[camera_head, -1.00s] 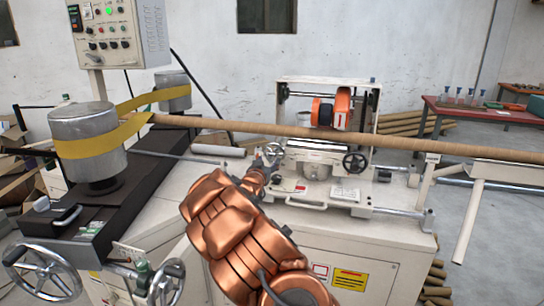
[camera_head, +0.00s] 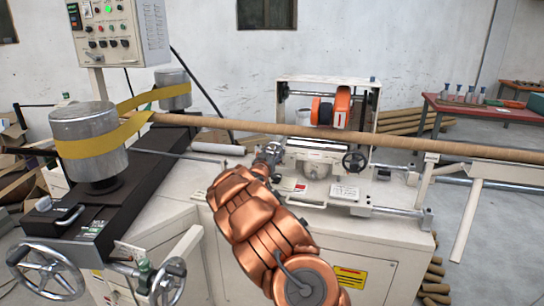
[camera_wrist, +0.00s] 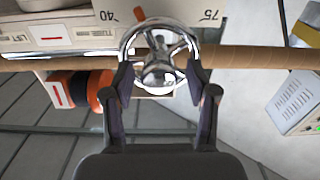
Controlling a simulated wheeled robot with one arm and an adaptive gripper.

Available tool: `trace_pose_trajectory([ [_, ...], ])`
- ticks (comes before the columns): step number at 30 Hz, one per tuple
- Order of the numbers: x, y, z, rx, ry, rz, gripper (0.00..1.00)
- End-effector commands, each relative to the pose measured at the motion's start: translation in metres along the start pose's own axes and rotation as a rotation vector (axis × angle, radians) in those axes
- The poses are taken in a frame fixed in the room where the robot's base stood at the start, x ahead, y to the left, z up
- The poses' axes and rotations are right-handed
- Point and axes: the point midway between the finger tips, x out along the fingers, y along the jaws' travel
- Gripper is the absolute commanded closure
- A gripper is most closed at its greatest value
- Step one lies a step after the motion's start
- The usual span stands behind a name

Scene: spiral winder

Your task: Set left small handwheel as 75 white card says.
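The left small handwheel (camera_wrist: 160,50), a chrome ring with spokes, is between the fingertips of my gripper (camera_wrist: 160,78) in the wrist view. The fingers are spread, one at each side of the rim; I cannot tell whether they touch it. Above the wheel is a white plate with the marks 40 (camera_wrist: 107,15) on the left and 75 (camera_wrist: 208,15) on the right. A small orange-red pointer (camera_wrist: 139,14) shows between them, nearer the 40. In the head view my gripper (camera_head: 268,156) is at the machine's left side and mostly hides this wheel.
A second small handwheel (camera_head: 355,161) with a dark rim is to the right. A long brown tube (camera_head: 400,144) crosses behind my gripper. Large handwheels (camera_head: 46,272) stand at the lower left. A control panel (camera_head: 105,30) is at the upper left.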

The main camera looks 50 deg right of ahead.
Motion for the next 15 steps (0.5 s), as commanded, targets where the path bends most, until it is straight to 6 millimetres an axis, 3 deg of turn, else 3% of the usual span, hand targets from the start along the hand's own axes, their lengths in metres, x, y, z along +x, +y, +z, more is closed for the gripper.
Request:
trace_pose_trajectory([
  [2, -0.0001, -0.0002, 0.0000, 0.000, 0.000, 0.000, 0.53],
  [15, -0.0003, -0.0006, 0.0002, 0.000, 0.000, -0.001, 0.99],
])
